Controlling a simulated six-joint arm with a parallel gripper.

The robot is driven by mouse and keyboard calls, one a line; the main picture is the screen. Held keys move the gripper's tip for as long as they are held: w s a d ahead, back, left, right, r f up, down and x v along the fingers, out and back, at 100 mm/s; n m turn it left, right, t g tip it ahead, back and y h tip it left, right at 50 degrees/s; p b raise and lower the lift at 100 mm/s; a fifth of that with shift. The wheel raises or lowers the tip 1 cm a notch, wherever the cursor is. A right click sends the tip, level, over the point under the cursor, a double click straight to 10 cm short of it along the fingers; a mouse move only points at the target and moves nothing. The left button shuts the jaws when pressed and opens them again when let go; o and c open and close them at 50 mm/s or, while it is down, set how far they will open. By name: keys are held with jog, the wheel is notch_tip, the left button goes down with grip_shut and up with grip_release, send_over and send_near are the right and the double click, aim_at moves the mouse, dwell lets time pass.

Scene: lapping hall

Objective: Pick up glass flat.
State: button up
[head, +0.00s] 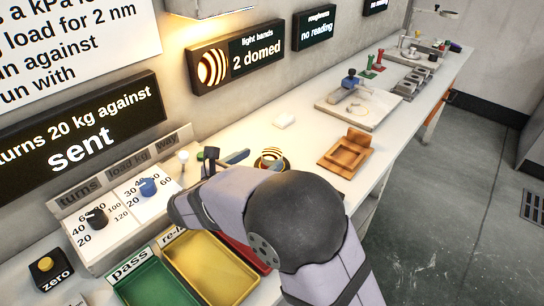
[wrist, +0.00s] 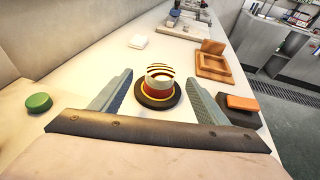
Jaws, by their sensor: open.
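A round piece with dark and pale yellow curved bands on top, which looks like the glass flat (wrist: 158,71), sits on a red and cream body over a wide dark round base (wrist: 168,100). I cannot tell where the glass ends and the piece below begins. The banded top also shows in the head view (head: 271,154), just beyond my arm. My gripper (wrist: 160,77) is open, with one blue-grey finger on each side of the round piece and a visible gap to each. In the head view my arm hides most of the gripper.
A wooden tray (wrist: 213,67) lies to the right and a white block (wrist: 138,41) beyond on the left. A green disc (wrist: 38,102) is at left, an orange block (wrist: 242,102) at right. The green pass tray (head: 154,284) and yellow tray (head: 211,267) stand nearer.

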aim_at(271, 154)
jog(key=shift+x, duration=2.6)
jog(key=shift+s+f, duration=0.1)
jog(key=shift+f, duration=0.05)
jog(key=c, duration=1.3)
notch_tip(271, 154, up, 10)
jog(key=shift+r+p, duration=0.1)
jog(key=shift+p, duration=0.6)
jog(key=shift+s+p, duration=0.2)
jog(key=shift+p, duration=0.85)
